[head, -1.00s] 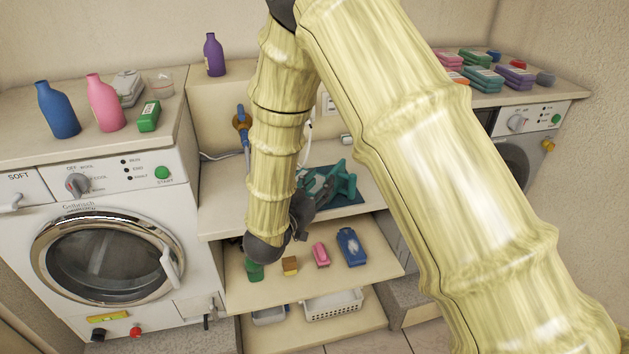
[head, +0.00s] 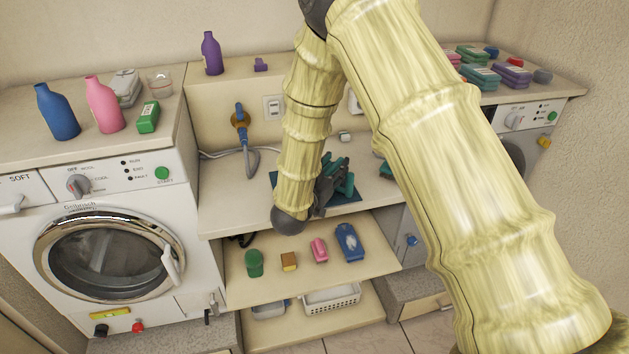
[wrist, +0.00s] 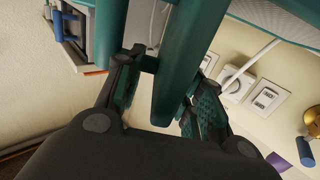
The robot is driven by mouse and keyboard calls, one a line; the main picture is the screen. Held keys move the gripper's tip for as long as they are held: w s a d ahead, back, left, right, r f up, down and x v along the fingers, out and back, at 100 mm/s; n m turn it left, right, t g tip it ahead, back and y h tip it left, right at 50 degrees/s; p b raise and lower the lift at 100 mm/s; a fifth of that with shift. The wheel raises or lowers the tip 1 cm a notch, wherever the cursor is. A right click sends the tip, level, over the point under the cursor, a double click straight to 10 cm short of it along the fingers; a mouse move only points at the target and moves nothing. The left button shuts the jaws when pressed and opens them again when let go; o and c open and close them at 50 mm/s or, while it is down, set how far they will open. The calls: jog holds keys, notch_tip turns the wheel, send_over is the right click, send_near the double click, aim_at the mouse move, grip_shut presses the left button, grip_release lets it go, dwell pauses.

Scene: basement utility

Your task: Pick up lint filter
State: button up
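A teal piece (head: 345,181), which I take to be the lint filter, shows beside my gripper over a dark blue mat on the middle counter. In the wrist view, thick teal bars (wrist: 182,70) and a pale mesh panel (wrist: 285,28) fill the upper part. My gripper (head: 328,190) is dark and partly hidden in the head view. In the wrist view its two fingers (wrist: 163,95) stand apart with teal textured pads. One teal bar reaches between them, with a light gap beside the left finger. I cannot tell whether the bar touches the right finger.
The shelf below holds a green container (head: 254,263), a yellow-brown block (head: 289,261), a pink bottle (head: 319,250) and a blue package (head: 349,243). A washer (head: 110,250) stands left. My arm hides another teal thing (head: 384,170) partly.

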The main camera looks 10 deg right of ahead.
jog(key=shift+c, duration=0.5)
grip_shut()
jog(key=shift+r, duration=0.1)
jog(key=shift+r, duration=0.45)
notch_tip(320, 180, up, 3)
jog(key=shift+f+b, duration=0.15)
jog(key=shift+b, duration=0.4)
jog(key=s+r+b, duration=0.1)
jog(key=s+b, duration=0.1)
jog(key=s, duration=1.4)
jog(key=shift+d+r+b, duration=0.15)
jog(key=shift+d+b, duration=0.05)
jog(key=shift+b, duration=0.1)
